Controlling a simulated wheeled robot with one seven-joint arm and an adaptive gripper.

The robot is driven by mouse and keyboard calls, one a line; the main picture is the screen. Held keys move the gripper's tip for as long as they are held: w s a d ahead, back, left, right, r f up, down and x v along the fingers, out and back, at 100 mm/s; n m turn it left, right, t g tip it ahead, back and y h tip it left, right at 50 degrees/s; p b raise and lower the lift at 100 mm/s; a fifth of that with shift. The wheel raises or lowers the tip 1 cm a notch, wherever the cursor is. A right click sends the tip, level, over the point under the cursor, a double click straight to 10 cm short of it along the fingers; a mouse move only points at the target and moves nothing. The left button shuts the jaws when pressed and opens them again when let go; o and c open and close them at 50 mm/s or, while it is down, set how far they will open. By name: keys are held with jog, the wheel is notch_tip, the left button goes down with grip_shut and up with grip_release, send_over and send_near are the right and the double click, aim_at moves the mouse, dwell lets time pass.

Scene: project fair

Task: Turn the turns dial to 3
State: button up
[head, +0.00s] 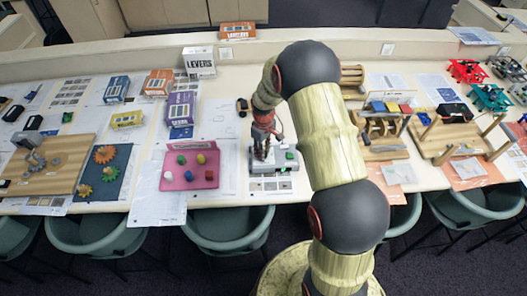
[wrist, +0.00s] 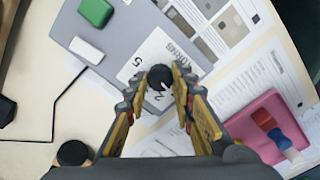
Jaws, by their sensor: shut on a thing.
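The turns dial is a black round knob (wrist: 160,76) on a white plate (wrist: 146,50). The plate carries the word TURNS and printed numbers; a 5 and what looks like a 2 show, and the rest are covered by my fingers. The plate sits on a grey box (wrist: 90,22), which is also in the head view (head: 286,168). My gripper (wrist: 160,88) is over the plate with its fingertips closed on both sides of the knob. In the head view my gripper (head: 261,152) points down at the box and hides the dial. I cannot tell which number the dial points to.
A green button (wrist: 96,12) and a white block (wrist: 87,50) are on the box near the dial. A black round piece (wrist: 73,153) and a dark cable lie beside it. A pink board (head: 188,175) with coloured pieces stands to the left. Printed sheets surround the box.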

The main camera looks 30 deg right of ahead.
grip_shut()
jog(key=shift+m, duration=0.4)
jog(key=m, duration=0.3)
jog(key=shift+b, duration=0.35)
jog(key=m, duration=0.3)
jog(key=shift+m, duration=0.3)
jog(key=m+b, duration=0.1)
jog(key=m, duration=0.3)
jog(key=shift+m, duration=2.1)
jog(key=o, duration=0.9)
grip_release()
